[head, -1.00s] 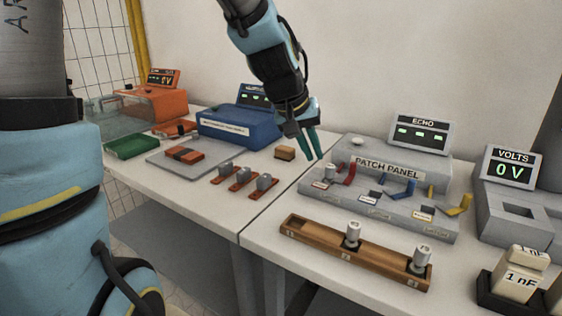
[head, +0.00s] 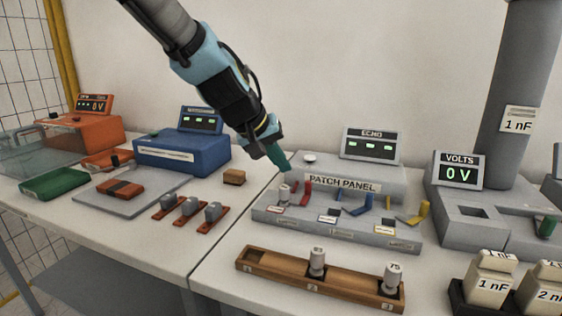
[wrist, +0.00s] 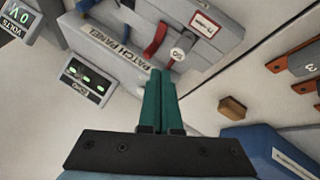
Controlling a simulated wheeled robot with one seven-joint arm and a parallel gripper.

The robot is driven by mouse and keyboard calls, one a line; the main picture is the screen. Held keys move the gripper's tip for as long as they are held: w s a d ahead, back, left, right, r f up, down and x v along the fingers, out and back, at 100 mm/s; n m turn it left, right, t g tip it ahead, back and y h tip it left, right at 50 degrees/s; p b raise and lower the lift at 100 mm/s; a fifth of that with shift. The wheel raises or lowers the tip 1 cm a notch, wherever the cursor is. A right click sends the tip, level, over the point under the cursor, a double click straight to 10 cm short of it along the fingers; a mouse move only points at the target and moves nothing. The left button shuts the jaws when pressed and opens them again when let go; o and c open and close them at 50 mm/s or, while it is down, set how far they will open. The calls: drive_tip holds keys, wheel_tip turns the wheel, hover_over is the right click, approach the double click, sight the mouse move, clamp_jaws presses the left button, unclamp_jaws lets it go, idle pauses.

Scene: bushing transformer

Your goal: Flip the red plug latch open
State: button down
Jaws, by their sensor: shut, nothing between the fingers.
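The red latch (head: 304,190) is at the left end of the grey patch panel (head: 340,229), a slanted lever beside a pale plug (head: 284,193). In the wrist view the red latch (wrist: 155,41) is ahead of the fingertips, with the plug (wrist: 183,45) to its right. My gripper (head: 287,172), with green fingers, is shut and empty, just above and left of the latch. In the wrist view the fingers (wrist: 160,75) are together, with a visible gap to the latch. The lower part of the plug's socket is hard to make out.
A blue latch (head: 355,205) and a yellow latch (head: 419,213) are further right on the panel. A wooden rack (head: 277,266) with two plugs stands in front. The ECHO display (head: 370,145) stands behind. A small brown block (head: 234,177) lies left of the panel.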

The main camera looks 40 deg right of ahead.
sight(306, 184)
drive_tip(key=p+x, duration=0.1)
drive_tip(key=x, duration=0.6)
drive_tip(key=shift+d+f+p, duration=0.2)
drive_tip(key=shift+f+p, duration=0.05)
drive_tip(key=shift+p, duration=0.05)
drive_tip(key=shift+d+m+g+b, duration=0.2)
drive_tip(key=shift+m+g+b, duration=0.2)
drive_tip(key=shift+m+b, duration=0.3)
drive_tip(key=shift+d+m+g+b, duration=0.2)
drive_tip(key=shift+m+g+b, duration=0.3)
drive_tip(key=shift+m+b, duration=0.1)
drive_tip(key=m, duration=0.1)
drive_tip(key=m+g, duration=0.1)
drive_tip(key=d+m+g, duration=0.1)
drive_tip(key=m, duration=0.1)
drive_tip(key=shift+s+y+p, duration=0.3)
drive_tip(key=shift+s, duration=0.05)
drive_tip(key=shift+w+a, duration=0.1)
drive_tip(key=shift+a, duration=0.7)
drive_tip(key=shift+r, duration=0.1)
